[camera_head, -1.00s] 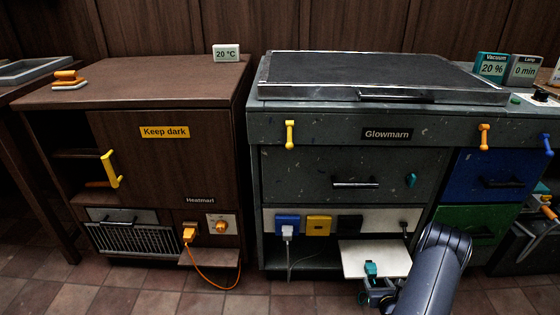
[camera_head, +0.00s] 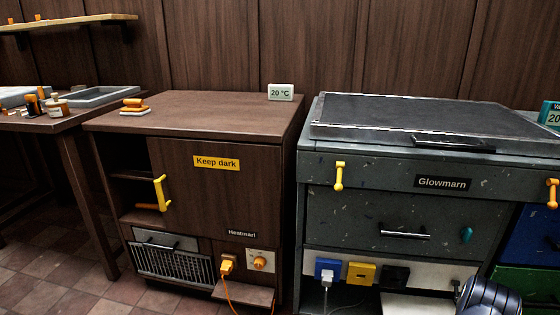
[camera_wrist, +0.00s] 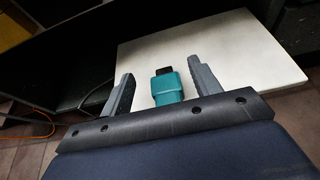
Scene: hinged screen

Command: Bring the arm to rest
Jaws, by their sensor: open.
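My gripper (camera_wrist: 158,85) is open in the wrist view, with its two grey fingers apart. A teal plug-like piece (camera_wrist: 167,88) with a dark end lies on a white shelf (camera_wrist: 215,50), and it appears between the fingers without either finger touching it; I cannot tell its exact distance. In the head view only a dark part of my arm shows at the lower right edge, and the gripper is out of that picture. The white shelf (camera_head: 415,304) shows there just below the socket panel of the grey Glowmarn cabinet (camera_head: 400,215).
The brown Heatmarl cabinet (camera_head: 215,190) stands left of the grey one, with an orange plug (camera_head: 226,266) and cord low on its front. A black lid (camera_head: 420,122) tops the grey cabinet. A side table (camera_head: 60,122) holds trays and small items. Floor shows at lower left.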

